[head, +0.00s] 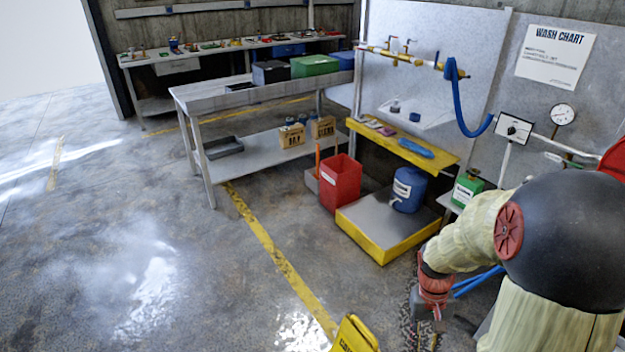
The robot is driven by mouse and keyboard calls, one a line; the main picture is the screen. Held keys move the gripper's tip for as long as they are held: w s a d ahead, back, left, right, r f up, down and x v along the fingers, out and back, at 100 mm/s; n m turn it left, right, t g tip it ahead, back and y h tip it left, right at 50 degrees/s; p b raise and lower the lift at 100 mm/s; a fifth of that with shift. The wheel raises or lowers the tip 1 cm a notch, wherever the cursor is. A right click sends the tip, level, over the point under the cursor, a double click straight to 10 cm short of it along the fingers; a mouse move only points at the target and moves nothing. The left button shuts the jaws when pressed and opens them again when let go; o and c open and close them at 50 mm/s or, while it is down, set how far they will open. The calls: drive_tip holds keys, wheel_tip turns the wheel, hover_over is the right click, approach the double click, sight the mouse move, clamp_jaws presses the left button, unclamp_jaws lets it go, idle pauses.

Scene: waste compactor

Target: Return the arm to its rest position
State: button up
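My arm (473,235) shows at the lower right, with a cream sleeve, a red round cap and a red wrist section. It bends down and to the left from a large dark rounded part. My gripper (428,312) is at its lower end, small and dark, low over the floor in front of the yellow-edged platform. Its fingers are not clear, so I cannot tell whether it is open or shut, or whether it holds anything.
A yellow sign (355,336) stands at the bottom edge, left of my gripper. The yellow-edged platform (375,222) bears a blue drum (408,190); a red bin (340,184) stands beside it. A metal workbench (255,155) is farther back. The left floor is open.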

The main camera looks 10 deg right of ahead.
drive_tip(key=s+a+r+n+t, duration=0.2)
drive_tip(key=a+r+t, duration=0.2)
drive_tip(key=a+r, duration=0.5)
drive_tip(key=s+a+r+n+t+p, duration=0.1)
drive_tip(key=s+a+r+t, duration=0.1)
drive_tip(key=a+r, duration=0.7)
wheel_tip(320, 180, up, 8)
drive_tip(key=shift+a+r+n+t, duration=0.15)
drive_tip(key=shift+a+n+t, duration=0.25)
drive_tip(key=shift+t, duration=0.5)
drive_tip(key=shift+s+d, duration=0.1)
